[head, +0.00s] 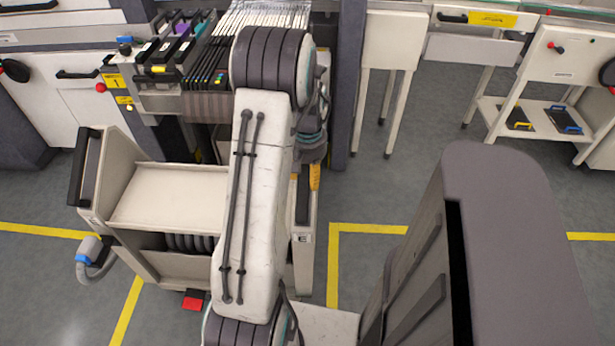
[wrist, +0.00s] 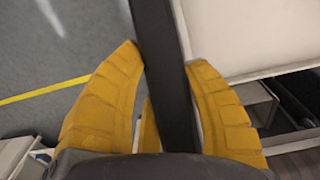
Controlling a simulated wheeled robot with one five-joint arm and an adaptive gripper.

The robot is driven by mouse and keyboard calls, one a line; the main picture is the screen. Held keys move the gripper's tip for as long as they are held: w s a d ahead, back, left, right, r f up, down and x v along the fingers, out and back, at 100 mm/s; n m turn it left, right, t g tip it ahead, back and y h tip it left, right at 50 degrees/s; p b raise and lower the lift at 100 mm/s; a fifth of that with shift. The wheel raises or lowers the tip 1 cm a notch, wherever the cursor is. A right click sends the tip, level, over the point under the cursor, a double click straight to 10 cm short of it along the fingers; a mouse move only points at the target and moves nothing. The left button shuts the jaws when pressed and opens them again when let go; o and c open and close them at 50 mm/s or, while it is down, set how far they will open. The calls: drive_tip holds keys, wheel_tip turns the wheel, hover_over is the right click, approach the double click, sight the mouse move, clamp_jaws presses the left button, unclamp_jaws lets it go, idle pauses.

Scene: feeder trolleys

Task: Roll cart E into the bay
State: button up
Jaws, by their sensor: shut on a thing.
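Cart E (head: 165,195) is a cream trolley with a sloped top, standing on the grey floor below the machine's feeder bank. A small label that looks like an E is on its right side panel. It has a dark upright handle on the left (head: 84,168) and another on the right (head: 303,200), partly behind my arm. My gripper (wrist: 168,75) has its yellow fingers on both sides of a dark handle bar (wrist: 158,25) and is shut on it. In the head view one yellow finger shows beside the right handle. The bay opening is mostly hidden by my arm and the cart.
Feeders with coloured ends (head: 185,50) fill the machine above the cart's far end. A dark blue-grey post (head: 347,80) stands right of the bay. A grey hose with a blue band (head: 92,255) hangs at the cart's left. Yellow lines (head: 333,265) mark the floor. Open floor lies right of the cart.

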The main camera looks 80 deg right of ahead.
drive_tip(key=o, duration=1.3)
drive_tip(key=shift+r, duration=0.1)
wheel_tip(320, 180, up, 12)
idle(0.7)
drive_tip(key=shift+d, duration=0.25)
drive_tip(key=shift+m+y, duration=0.4)
drive_tip(key=shift+m, duration=0.1)
drive_tip(key=a+f, duration=0.4)
drive_tip(key=shift+a, duration=0.3)
drive_tip(key=w+a+r+n+t+p, duration=0.1)
drive_tip(key=w+a+r+n, duration=0.4)
drive_tip(key=a, duration=0.7)
drive_tip(key=w+a+r+n+t+p, duration=0.1)
drive_tip(key=w+a+r+n+p, duration=0.3)
drive_tip(key=a, duration=0.9)
drive_tip(key=w+a+r+n+t+p, duration=0.1)
drive_tip(key=w+a+r+n+p, duration=0.1)
drive_tip(key=w+a+r+n, duration=0.5)
drive_tip(key=w+a+n, duration=0.1)
drive_tip(key=a, duration=0.4)
drive_tip(key=shift+w+a+r+h+p, duration=0.15)
drive_tip(key=shift+h+p, duration=0.15)
drive_tip(key=shift+h, duration=0.1)
